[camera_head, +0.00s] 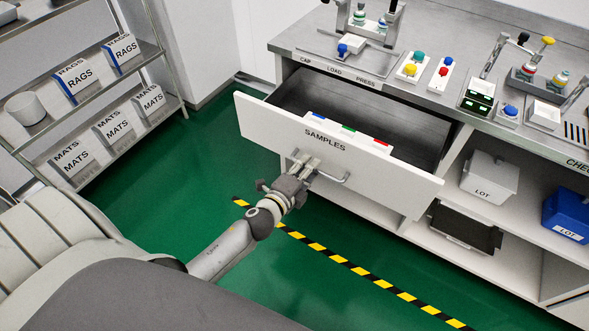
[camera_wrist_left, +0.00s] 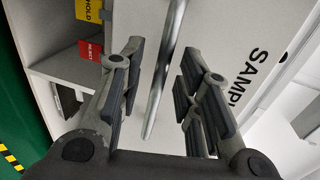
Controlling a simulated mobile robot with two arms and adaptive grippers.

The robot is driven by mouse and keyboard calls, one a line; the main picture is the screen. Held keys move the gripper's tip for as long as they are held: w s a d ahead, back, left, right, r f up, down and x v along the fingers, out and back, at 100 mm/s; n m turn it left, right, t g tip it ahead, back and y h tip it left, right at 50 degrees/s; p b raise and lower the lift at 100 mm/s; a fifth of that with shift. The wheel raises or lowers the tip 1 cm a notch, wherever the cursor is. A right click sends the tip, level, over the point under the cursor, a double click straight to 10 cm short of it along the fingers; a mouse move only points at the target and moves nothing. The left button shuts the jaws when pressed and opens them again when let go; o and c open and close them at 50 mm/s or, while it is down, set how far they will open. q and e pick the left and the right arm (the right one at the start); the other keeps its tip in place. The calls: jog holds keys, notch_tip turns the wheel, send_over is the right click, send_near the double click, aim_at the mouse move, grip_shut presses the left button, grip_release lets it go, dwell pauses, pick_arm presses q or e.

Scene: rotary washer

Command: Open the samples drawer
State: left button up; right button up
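The samples drawer (camera_head: 400,178) is a white-fronted drawer marked SAMPLES, standing well out from the bench in the head view, its dark interior visible. Its grey bar handle (camera_head: 333,178) is on the front below the label. My left gripper (camera_head: 306,166) is at the left part of the handle. In the left wrist view the handle bar (camera_wrist_left: 166,70) runs between the two fingers of my left gripper (camera_wrist_left: 160,62), with a visible gap on each side. The gripper is open around the bar. My right gripper is in neither view.
A white strip with blue, green and red marks (camera_head: 347,130) lies at the drawer's front. The steel bench top (camera_head: 440,95) carries buttons and fixtures. A shelf rack (camera_head: 150,55) stands at left. Green floor (camera_head: 200,165) is clear between rack and drawer.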

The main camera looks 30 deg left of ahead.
pick_arm(q)
jog(key=v, duration=1)
jog(key=shift+s, duration=0.35)
jog(key=s+f+n+g+p, duration=0.1)
jog(key=s+f+n+g, duration=0.35)
jog(key=f, duration=0.85)
jog(key=s+f+n+g+p, duration=0.1)
jog(key=s+f+n+g, duration=0.4)
jog(key=f, duration=0.8)
jog(key=s+f+n+g, duration=0.1)
jog(key=s+f, duration=0.3)
jog(key=s, duration=0.4)
jog(key=s+d+f+n+g+p, duration=0.1)
jog(key=s+f+n+g, duration=0.1)
jog(key=s+f, duration=0.3)
jog(key=s+f+n+g+p, duration=0.1)
jog(key=s+f, duration=0.4)
jog(key=s, duration=0.7)
jog(key=shift+s+d+n+g+y, duration=0.25)
jog(key=shift+n+g, duration=0.3)
jog(key=shift+n, duration=0.7)
